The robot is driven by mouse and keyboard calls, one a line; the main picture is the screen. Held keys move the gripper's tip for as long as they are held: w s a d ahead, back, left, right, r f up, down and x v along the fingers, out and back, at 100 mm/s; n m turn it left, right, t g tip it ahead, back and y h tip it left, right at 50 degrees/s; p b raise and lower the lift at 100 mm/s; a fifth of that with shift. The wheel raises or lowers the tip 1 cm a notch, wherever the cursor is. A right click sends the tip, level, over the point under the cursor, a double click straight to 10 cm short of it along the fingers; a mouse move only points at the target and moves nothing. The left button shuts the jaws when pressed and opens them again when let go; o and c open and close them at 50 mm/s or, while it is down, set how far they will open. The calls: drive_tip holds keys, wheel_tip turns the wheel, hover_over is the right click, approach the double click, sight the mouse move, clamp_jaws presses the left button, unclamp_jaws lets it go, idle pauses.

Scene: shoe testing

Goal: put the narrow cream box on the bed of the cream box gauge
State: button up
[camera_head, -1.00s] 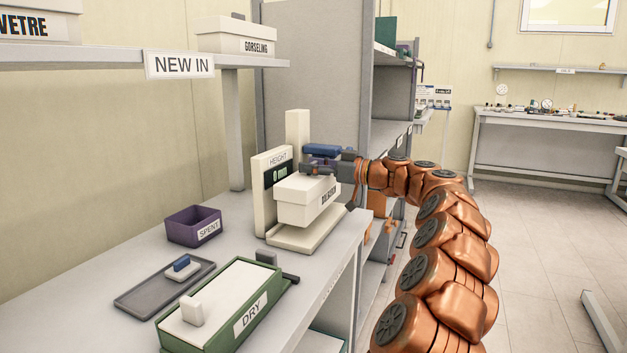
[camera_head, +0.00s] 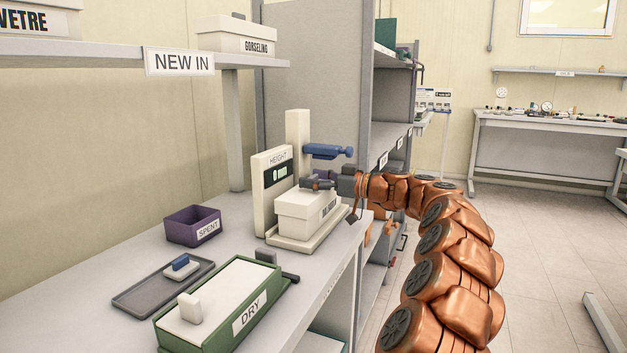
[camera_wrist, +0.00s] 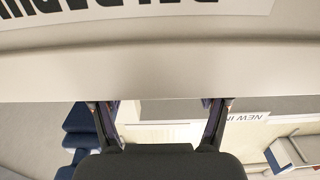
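The narrow cream box (camera_head: 296,210) sits level on, or very close above, the bed (camera_head: 319,236) of the cream height gauge. I cannot see a gap beneath it. Its dark-lettered label faces the camera. The gauge (camera_head: 264,203) has a HEIGHT display panel, a tall column and a blue arm (camera_head: 325,151) above the box, with clear space between them. My gripper (camera_head: 318,184) reaches in from the right at the box's top, its fingers on it. In the wrist view the box (camera_wrist: 150,68) fills the upper part and hides the fingertips.
A green DRY tray (camera_head: 160,339), a dark grey tray (camera_head: 130,300) and a purple SPENT bin (camera_head: 180,229) stand left and in front of the gauge. The NEW IN shelf (camera_head: 110,61) is above. A grey shelf unit (camera_head: 320,90) stands behind.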

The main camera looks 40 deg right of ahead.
drive_tip(key=shift+r, duration=0.15)
drive_tip(key=shift+s+d+p, duration=0.1)
drive_tip(key=shift+s+p, duration=0.05)
drive_tip(key=shift+p, duration=0.15)
drive_tip(key=p+v, duration=0.1)
drive_tip(key=v, duration=1)
drive_tip(key=shift+s+d, duration=0.2)
drive_tip(key=shift+s, duration=0.05)
drive_tip(key=shift+a, duration=0.1)
